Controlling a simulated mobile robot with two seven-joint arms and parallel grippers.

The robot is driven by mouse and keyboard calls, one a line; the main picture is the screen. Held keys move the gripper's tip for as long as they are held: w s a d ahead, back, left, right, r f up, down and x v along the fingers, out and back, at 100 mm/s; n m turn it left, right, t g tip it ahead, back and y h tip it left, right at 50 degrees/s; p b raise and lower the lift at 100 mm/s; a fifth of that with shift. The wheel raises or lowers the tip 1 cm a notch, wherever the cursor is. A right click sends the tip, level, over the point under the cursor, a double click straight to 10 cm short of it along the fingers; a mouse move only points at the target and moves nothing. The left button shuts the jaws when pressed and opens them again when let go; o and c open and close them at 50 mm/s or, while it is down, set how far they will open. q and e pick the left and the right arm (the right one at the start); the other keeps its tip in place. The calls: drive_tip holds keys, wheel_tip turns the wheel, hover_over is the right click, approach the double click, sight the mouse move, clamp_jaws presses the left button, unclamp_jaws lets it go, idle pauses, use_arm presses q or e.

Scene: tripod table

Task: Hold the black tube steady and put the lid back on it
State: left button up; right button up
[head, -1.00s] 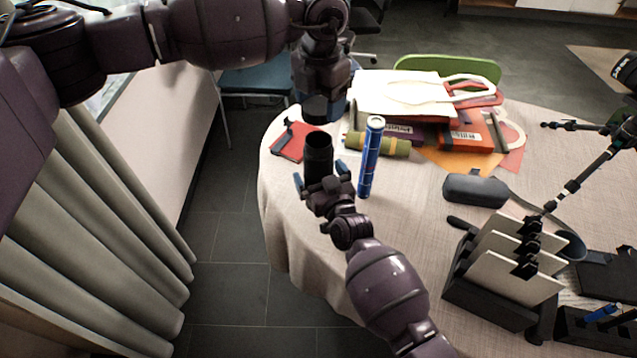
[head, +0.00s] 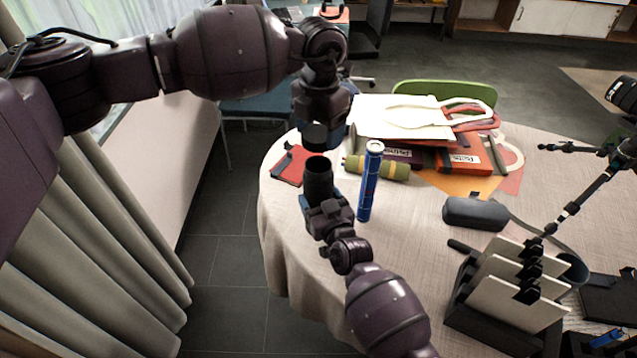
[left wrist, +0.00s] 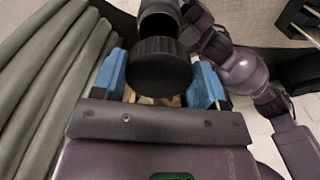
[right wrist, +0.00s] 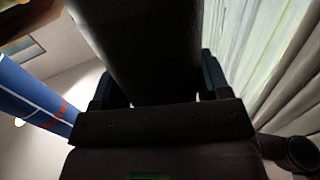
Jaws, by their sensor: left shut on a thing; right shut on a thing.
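The black tube (head: 319,182) stands upright near the left edge of the table. My right gripper (head: 322,203) is shut on it low down, coming from the front. The tube fills the middle of the right wrist view (right wrist: 155,50) between the fingers. The black lid (head: 314,138) is just above the tube's mouth, with a small gap between them. My left gripper (head: 322,122) is shut on the lid from above. In the left wrist view the ribbed lid (left wrist: 158,66) sits between the blue finger pads, with the tube (left wrist: 160,22) beyond it.
A blue tube (head: 370,182) stands close to the right of the black tube. An olive roll (head: 376,168), a red notebook (head: 290,165) and stacked books (head: 462,157) lie behind. A dark case (head: 475,213) and a file rack (head: 505,300) are further right.

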sight(320, 159)
use_arm(q)
drive_tip(key=shift+f, duration=2.25)
drive_tip(key=shift+f, duration=0.95)
drive_tip(key=shift+f, duration=0.55)
